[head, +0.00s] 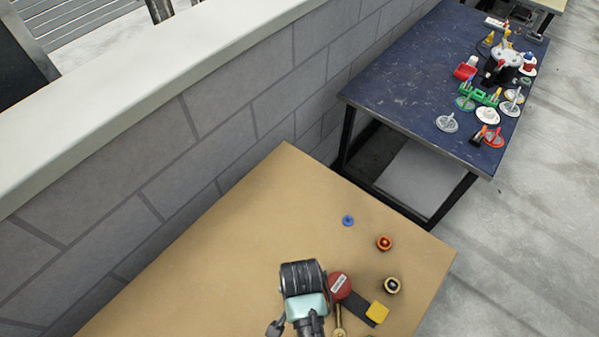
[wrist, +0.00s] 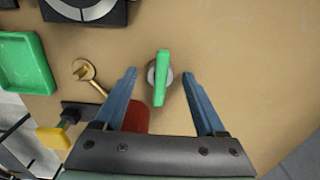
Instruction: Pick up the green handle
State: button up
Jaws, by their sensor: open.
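The green handle (wrist: 162,80) shows in the wrist view as a slim upright bar on a round grey base on the tan table. My gripper (wrist: 160,73) is open, with one blue finger on each side of the handle. There is a clear gap between each finger and the handle, so it is not held. How far the fingertips are above the table I cannot tell. In the head view my dark and teal wrist (head: 304,290) is over the near table, and I cannot see the green handle there.
A red round part (head: 340,285) sits close beside my wrist. A brass-coloured piece (wrist: 85,75), a yellow-ended part (wrist: 53,137) and a green tray (wrist: 25,62) are at left. Blue (head: 348,220) and orange (head: 384,242) knobs stand farther out. The table's far left is bare.

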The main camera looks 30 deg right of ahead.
grip_shut()
dwell(0.3)
jog(key=shift+r, duration=0.15)
